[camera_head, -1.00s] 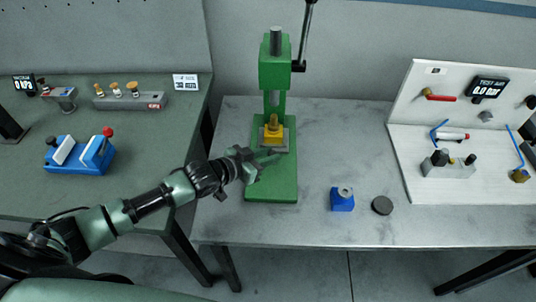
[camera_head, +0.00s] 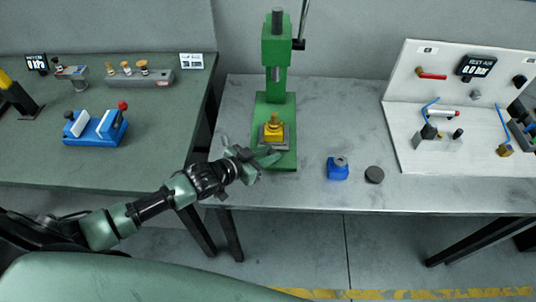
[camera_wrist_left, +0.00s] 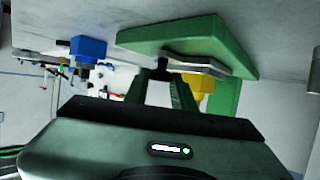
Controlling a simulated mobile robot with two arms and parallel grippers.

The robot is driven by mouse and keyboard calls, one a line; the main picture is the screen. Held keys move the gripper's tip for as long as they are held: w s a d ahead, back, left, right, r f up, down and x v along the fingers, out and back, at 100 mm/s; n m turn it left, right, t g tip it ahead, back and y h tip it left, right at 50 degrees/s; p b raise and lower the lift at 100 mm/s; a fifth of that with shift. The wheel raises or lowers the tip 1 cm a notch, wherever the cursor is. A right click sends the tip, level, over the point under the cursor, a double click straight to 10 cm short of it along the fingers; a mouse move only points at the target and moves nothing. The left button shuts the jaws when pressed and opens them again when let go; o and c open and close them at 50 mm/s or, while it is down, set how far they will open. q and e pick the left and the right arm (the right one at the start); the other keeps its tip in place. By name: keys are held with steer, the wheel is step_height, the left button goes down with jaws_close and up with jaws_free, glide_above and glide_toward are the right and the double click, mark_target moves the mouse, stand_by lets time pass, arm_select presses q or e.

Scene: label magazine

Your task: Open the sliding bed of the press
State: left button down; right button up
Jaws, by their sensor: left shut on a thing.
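The green press (camera_head: 276,50) stands on the grey table, with its upright column at the back of a green base (camera_head: 270,100). The sliding bed (camera_head: 262,140) is a grey plate carrying a yellow fixture (camera_head: 274,128). It sits toward the front half of the base, forward of the ram. My left gripper (camera_head: 268,157) is at the front of the base, shut on the bed's small dark handle. In the left wrist view the handle (camera_wrist_left: 161,68) shows between the fingers, beside the bed's edge (camera_wrist_left: 195,66). My right gripper is not in view.
A blue block (camera_head: 337,170) and a dark round disc (camera_head: 374,175) lie right of the press. A white panel station (camera_head: 440,85) stands further right. A blue vise-like fixture (camera_head: 95,130) is on the left table. Bare table lies in front of the disc.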

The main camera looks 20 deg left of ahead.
arm_select(q)
steer(key=c, duration=1.2)
jaws_free()
steer(key=shift+c, duration=0.2)
steer(key=shift+s, duration=0.15)
steer(key=shift+v, duration=0.75)
steer(key=b+v, duration=0.1)
steer(key=v, duration=0.4)
steer(key=shift+s, duration=0.15)
steer(key=shift+s+a+r, duration=0.2)
steer(key=shift+s+r, duration=0.05)
steer(key=shift+s, duration=0.1)
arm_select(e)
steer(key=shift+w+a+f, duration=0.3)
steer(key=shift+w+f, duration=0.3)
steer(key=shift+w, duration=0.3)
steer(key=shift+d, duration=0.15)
